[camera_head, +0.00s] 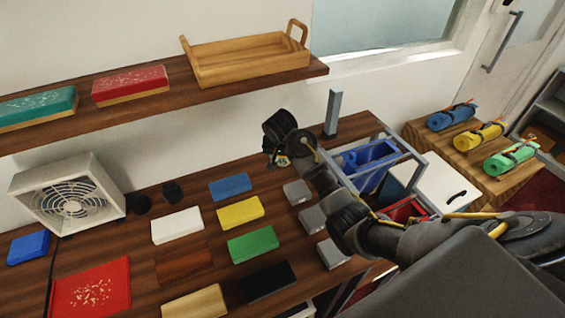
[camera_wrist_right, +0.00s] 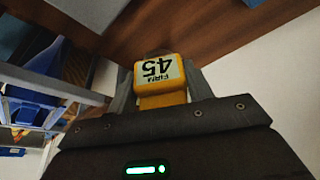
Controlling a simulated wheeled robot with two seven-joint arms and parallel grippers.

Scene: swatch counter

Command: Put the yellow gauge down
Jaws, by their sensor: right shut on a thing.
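The yellow gauge (camera_wrist_right: 160,82) shows in the right wrist view, with a pale label reading "FIRM 45" upside down. My right gripper (camera_wrist_right: 162,92) is shut on it, with a grey finger at either side. In the head view my right gripper (camera_head: 280,152) is above the back part of the dark wooden counter (camera_head: 145,258). The gauge is mostly hidden there by the gripper. My left gripper is not in view.
Coloured swatches, including a yellow one (camera_head: 240,211), and grey blocks (camera_head: 312,219) cover much of the counter. A grey upright post (camera_head: 333,112) stands behind. A cart with a blue bin (camera_head: 368,163) is at right. A shelf with a wooden tray (camera_head: 250,60) hangs above.

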